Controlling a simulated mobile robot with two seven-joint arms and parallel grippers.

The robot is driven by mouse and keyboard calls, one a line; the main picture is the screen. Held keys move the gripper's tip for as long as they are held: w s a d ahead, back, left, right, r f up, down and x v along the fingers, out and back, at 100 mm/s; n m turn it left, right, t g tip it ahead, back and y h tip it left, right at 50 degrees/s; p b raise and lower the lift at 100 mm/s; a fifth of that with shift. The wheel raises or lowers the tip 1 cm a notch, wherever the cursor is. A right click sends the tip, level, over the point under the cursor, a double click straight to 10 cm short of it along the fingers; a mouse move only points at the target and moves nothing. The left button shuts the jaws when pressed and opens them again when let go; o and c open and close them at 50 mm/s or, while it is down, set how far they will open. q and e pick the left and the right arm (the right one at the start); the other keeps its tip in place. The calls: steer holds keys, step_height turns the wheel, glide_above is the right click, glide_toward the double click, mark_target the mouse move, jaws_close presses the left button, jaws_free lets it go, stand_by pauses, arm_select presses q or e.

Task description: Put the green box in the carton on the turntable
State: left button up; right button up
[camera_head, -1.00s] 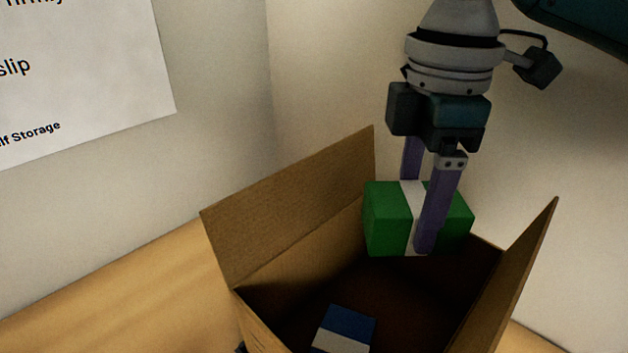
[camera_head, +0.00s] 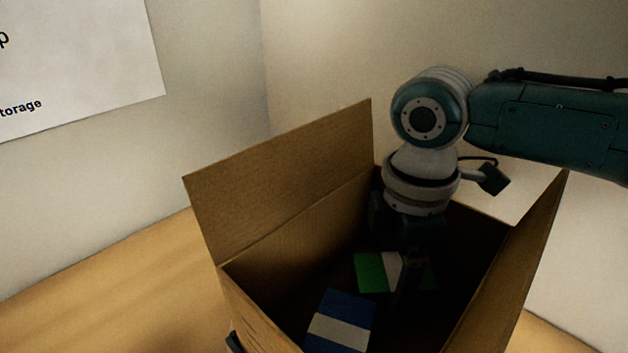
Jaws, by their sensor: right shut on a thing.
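The green box (camera_head: 371,272) with a white band is down inside the open carton (camera_head: 245,294), toward its back. My right gripper (camera_head: 405,285) reaches down into the carton and is shut on the green box. Its fingers are dark in the shadow, and whether the box touches the carton floor I cannot tell. The carton's flaps stand up at the left and right. The turntable under the carton is mostly hidden. My left gripper is not in view.
A blue box (camera_head: 344,307) with a pale band lies in the carton, left of and nearer than the green box. The wooden table (camera_head: 120,275) is clear at the left. Walls stand close behind, and a printed sign (camera_head: 75,60) hangs at the upper left.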

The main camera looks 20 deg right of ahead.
mark_target(395, 270)
steer(key=shift+f, duration=0.15)
steer(key=o, duration=1.4)
steer(key=shift+c, duration=0.2)
step_height(395, 270, up, 12)
steer(key=p, duration=0.3)
steer(key=shift+r, duration=0.2)
